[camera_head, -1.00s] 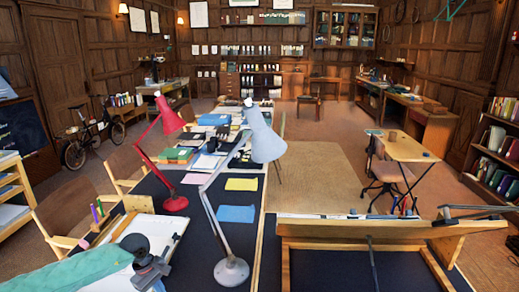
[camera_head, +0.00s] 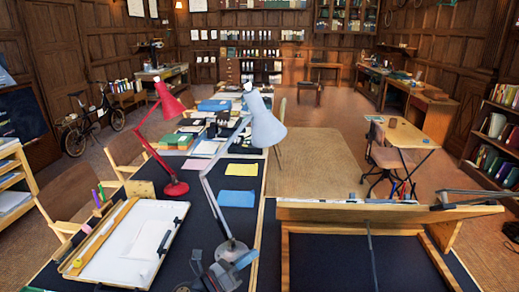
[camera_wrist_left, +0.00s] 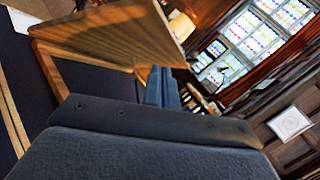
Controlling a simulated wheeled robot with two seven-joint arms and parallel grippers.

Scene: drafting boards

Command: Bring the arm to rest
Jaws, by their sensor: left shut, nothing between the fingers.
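My left gripper (camera_head: 243,261) is at the bottom of the head view, low beside the foot of the grey desk lamp (camera_head: 233,250). It is shut and holds nothing. Most of my left arm is below the picture edge. In the left wrist view the closed blue-grey fingers (camera_wrist_left: 162,88) point away from the camera, with nothing between them. Whether the gripper touches the lamp foot cannot be told. My right gripper is not in view.
A drawing board with white paper (camera_head: 130,240) lies at the left on the dark desk. A red lamp (camera_head: 175,187), a yellow sheet (camera_head: 240,170) and a blue sheet (camera_head: 237,198) are farther back. A tilted wooden drafting board (camera_head: 390,213) stands at right.

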